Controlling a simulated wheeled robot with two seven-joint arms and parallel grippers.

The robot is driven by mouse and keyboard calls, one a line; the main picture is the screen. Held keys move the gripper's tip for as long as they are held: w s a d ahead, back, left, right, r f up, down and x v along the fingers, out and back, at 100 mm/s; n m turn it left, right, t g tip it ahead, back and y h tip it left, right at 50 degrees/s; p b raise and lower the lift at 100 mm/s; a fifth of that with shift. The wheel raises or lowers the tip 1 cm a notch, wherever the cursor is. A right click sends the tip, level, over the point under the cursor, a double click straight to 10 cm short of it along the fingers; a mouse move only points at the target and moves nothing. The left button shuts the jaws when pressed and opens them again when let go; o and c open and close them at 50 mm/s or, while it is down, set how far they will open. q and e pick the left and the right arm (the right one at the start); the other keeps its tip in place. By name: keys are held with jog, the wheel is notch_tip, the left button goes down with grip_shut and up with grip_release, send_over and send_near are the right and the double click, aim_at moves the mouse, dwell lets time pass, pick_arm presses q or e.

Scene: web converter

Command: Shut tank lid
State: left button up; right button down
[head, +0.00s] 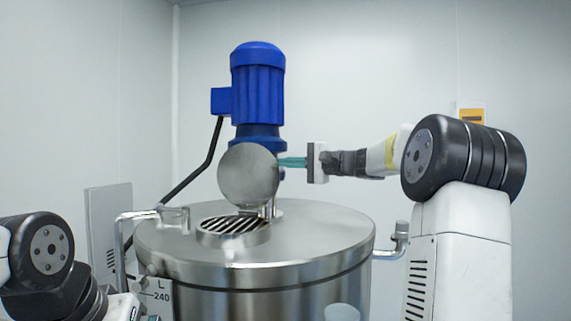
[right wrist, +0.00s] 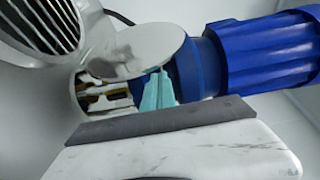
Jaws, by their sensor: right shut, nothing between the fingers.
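The steel tank (head: 315,235) stands in the middle of the head view. Its round lid (head: 248,176) is open, standing upright on its hinge behind the grated opening (head: 232,229). My right gripper (head: 283,162) is shut and empty, with its teal fingertips at the right edge of the lid, in front of the blue motor. In the right wrist view the teal fingers (right wrist: 159,88) reach the lid's edge (right wrist: 150,50); I cannot tell whether they touch it. My left arm shows at the lower left of the head view, but its gripper fingers are not visible.
A blue motor (head: 257,90) rises from the tank top just behind the lid, with a black cable (head: 196,170) running down to the left. Bent pipe handles (head: 150,215) stand at the tank's left and right (head: 392,243). The air above the grate is clear.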

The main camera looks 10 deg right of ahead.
jog(key=shift+w+a, duration=0.15)
jog(key=shift+a, duration=0.05)
dwell(0.4)
jog(key=shift+s+a+f+n+y, duration=0.65)
jog(key=shift+s+a+f+n, duration=0.35)
jog(key=shift+s+f+n, duration=1.1)
jog(key=shift+s+a+f+n+y, duration=0.7)
jog(key=shift+s+a+f+n, duration=0.4)
jog(key=shift+s+n, duration=1.2)
jog(key=shift+s+a+f+n+y, duration=0.8)
jog(key=shift+s+f+n, duration=0.8)
jog(key=shift+s, duration=1.2)
jog(key=shift+a+f, duration=0.1)
jog(key=shift+f, duration=0.05)
